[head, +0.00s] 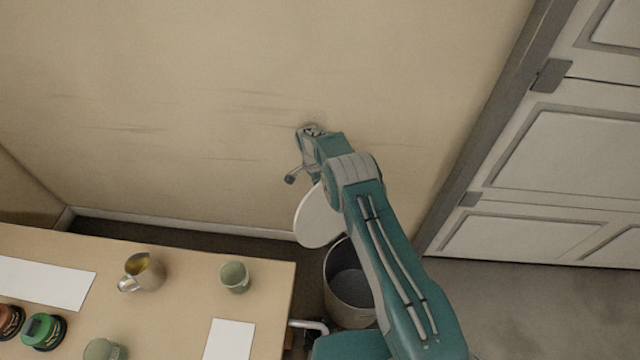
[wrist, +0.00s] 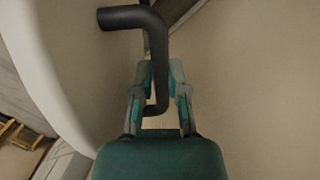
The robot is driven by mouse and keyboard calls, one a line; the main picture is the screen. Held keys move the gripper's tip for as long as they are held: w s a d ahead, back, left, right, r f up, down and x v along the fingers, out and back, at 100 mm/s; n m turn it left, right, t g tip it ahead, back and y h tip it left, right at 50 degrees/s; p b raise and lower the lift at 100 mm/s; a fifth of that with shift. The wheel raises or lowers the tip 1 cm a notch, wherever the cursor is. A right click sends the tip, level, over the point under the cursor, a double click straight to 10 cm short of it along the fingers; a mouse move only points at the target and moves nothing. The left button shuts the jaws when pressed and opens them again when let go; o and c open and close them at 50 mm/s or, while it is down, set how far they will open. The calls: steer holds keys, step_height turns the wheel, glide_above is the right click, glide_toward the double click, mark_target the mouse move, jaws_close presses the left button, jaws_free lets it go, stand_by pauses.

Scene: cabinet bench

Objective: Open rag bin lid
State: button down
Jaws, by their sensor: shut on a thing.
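The rag bin (head: 338,292) is a grey cylinder on the floor right of the table, with its dark inside showing. Its pale round lid (head: 315,222) stands steeply tilted above the rim, partly hidden by my arm. A dark bent handle (wrist: 152,42) runs from the pale lid surface (wrist: 72,60) in the wrist view and passes between my fingers. My gripper (wrist: 161,78) is shut on this handle. In the head view, my gripper (head: 304,163) is above the lid, near the wall, and its grip is too small to make out.
A wooden table (head: 190,300) at left holds a brass-coloured mug (head: 142,272), a green cup (head: 235,277), white sheets (head: 230,340) and a green-topped round object (head: 42,331). A wall (head: 200,100) stands behind. A white panelled cabinet (head: 560,165) is at right, with clear floor before it.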

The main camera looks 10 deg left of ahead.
steer(key=shift+w+a+r, duration=0.1)
steer(key=shift+w+a, duration=0.1)
steer(key=shift+w, duration=0.1)
steer(key=c, duration=0.7)
jaws_free()
steer(key=shift+o, duration=0.2)
steer(key=shift+a, duration=0.15)
steer(key=v, duration=1.1)
steer(key=shift+a+r, duration=0.2)
steer(key=shift+r, duration=0.05)
steer(key=shift+w, duration=0.1)
